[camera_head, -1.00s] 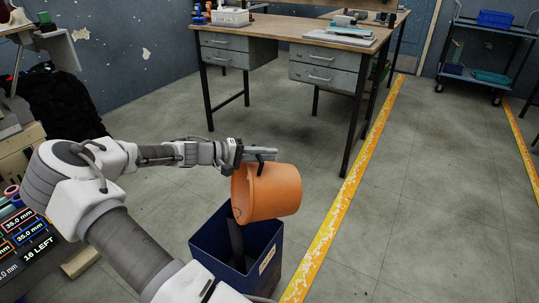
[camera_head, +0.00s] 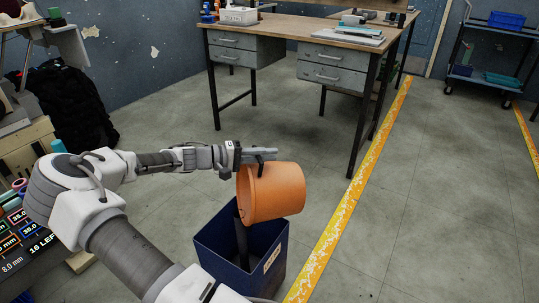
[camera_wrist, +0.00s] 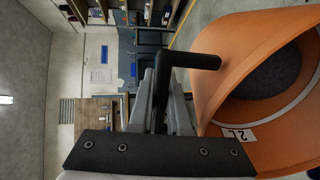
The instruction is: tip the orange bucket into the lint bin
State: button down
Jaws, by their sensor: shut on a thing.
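The orange bucket (camera_head: 274,193) is held on its side above the lint bin (camera_head: 270,265), a dark blue open box with a pale label on the floor. My gripper (camera_head: 262,154) is shut on the bucket at its upper left side. In the wrist view the bucket (camera_wrist: 245,60) fills the right side, with a label inside its rim and a dark grey mass in it.
A wooden workbench (camera_head: 300,28) with grey drawers stands behind the bin. A worn yellow floor line (camera_head: 345,210) runs to the right of the bin. A cart (camera_head: 490,45) with a blue crate is at the back right. Open floor lies right of the line.

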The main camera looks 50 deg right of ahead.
aim_at(254, 167)
jog(key=shift+w+a+f, duration=0.15)
jog(key=shift+w+a, duration=0.2)
jog(key=shift+a, duration=0.15)
jog(key=shift+b, duration=0.3)
jog(key=shift+w+a+f+g+h+b, duration=0.4)
jog(key=shift+w+a+f+h, duration=0.15)
jog(key=shift+a, duration=0.25)
jog(key=shift+w+a, duration=0.1)
jog(key=shift+w, duration=0.05)
jog(key=shift+w+a+h, duration=0.1)
jog(key=shift+h, duration=0.15)
